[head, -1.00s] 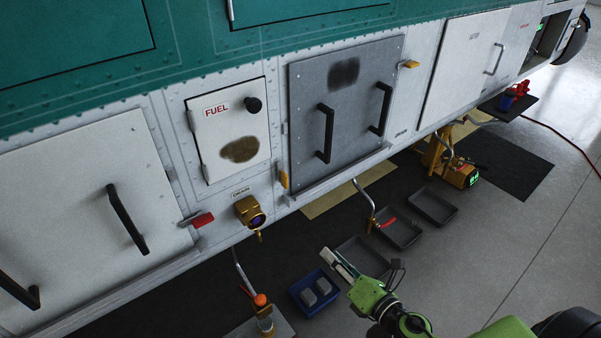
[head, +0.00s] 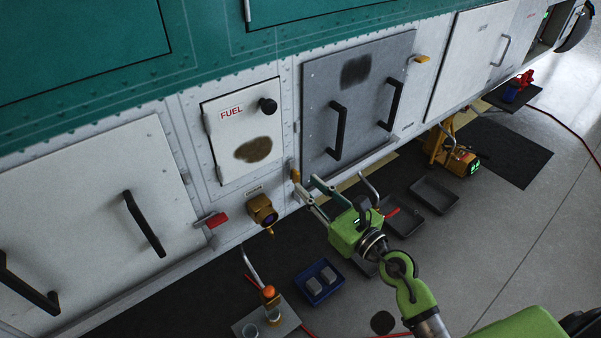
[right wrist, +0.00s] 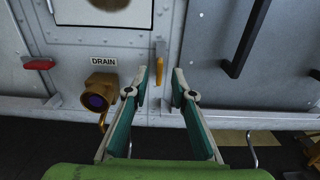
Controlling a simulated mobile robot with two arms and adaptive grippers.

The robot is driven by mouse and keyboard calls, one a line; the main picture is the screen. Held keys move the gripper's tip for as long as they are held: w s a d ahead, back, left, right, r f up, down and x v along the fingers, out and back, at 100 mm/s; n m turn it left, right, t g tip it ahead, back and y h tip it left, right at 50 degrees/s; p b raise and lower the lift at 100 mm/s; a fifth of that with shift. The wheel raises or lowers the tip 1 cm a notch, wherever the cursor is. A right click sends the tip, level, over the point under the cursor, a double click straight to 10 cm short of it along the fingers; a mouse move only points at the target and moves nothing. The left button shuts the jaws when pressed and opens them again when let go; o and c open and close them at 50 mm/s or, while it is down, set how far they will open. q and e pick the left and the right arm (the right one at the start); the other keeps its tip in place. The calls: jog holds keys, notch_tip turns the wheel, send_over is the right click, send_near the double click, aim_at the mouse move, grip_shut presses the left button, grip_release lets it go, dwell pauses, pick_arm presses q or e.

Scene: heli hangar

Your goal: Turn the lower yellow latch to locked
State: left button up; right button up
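The lower yellow latch (head: 295,174) is at the lower left edge of the grey panel (head: 320,75), its handle pointing up and down. It also shows in the right wrist view (right wrist: 160,48), straight ahead between the fingertips. My right gripper (head: 307,187) is open and empty, just in front of and slightly below the latch. In the right wrist view its two fingers (right wrist: 160,80) stand apart, one to each side of the latch; I see no clear contact. The upper yellow latch (head: 421,58), on the panel's right side, lies sideways. My left gripper is not in view.
A brass drain fitting (head: 262,211) sticks out left of the gripper. A red handle (head: 211,221) is farther left. Two black handles (head: 338,132) stand out from the grey panel. Trays (head: 434,196) and a blue bin (head: 318,282) lie on the floor below.

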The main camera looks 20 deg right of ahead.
aim_at(299, 177)
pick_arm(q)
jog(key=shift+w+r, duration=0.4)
pick_arm(e)
jog(key=shift+x, duration=2.2)
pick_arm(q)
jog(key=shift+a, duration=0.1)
pick_arm(e)
jog(key=shift+c, duration=0.3)
grip_shut()
pick_arm(q)
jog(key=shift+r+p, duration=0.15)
jog(key=shift+p, duration=0.25)
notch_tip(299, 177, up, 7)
jog(key=p, duration=0.7)
pick_arm(e)
jog(key=m, duration=0.6)
jog(key=f+m, duration=0.1)
jog(key=m, duration=0.5)
jog(key=d+m, duration=0.1)
jog(key=m, duration=0.5)
jog(key=shift+w+f, duration=0.15)
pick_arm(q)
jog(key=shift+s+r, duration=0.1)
